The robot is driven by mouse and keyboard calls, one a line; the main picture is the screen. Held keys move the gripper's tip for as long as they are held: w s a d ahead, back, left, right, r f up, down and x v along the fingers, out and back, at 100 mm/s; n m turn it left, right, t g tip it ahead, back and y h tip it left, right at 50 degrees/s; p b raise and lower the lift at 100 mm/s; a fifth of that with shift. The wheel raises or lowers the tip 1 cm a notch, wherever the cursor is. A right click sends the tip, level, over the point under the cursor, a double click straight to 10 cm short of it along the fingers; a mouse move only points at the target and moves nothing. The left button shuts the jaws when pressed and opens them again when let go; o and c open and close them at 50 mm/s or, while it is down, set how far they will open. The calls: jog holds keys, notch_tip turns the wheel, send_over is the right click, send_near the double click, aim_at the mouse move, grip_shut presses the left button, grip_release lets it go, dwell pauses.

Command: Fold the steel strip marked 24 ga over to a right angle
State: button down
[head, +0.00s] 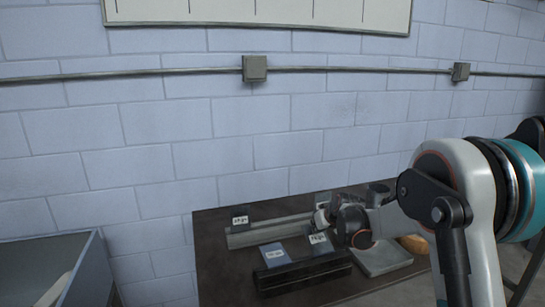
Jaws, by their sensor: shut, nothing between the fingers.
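One is the back left strip (256,212), behind a long grey bar. Another is the front strip (276,261), a bluish piece in front of the bar. The third is the right strip (320,249), close to my gripper. The labels are too small to read surely, so I cannot tell which is 24 ga. My gripper (321,219) is shut and empty, above the right end of the bar. My wrist hides part of the bench; contact with a strip cannot be told.
The long grey bar (268,233) runs across the dark bench (215,265). A black ridged block (303,273) lies at the front. A grey plate (382,258) and an orange-brown object (414,244) are at right. A grey bin (85,275) stands left, beyond a gap.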

jog(key=shift+w+a+f, duration=0.1)
jog(key=shift+a+f, duration=0.05)
jog(key=shift+f, duration=0.05)
jog(key=shift+w+f+b, duration=0.2)
jog(key=shift+f+b, duration=0.2)
jog(key=shift+f, duration=0.15)
jog(key=shift+w+f+b, duration=0.15)
jog(key=shift+f+b, duration=0.25)
jog(key=shift+f, duration=0.05)
jog(key=shift+w+f+b, duration=0.15)
jog(key=shift+f+b, duration=0.35)
jog(key=shift+f, duration=0.35)
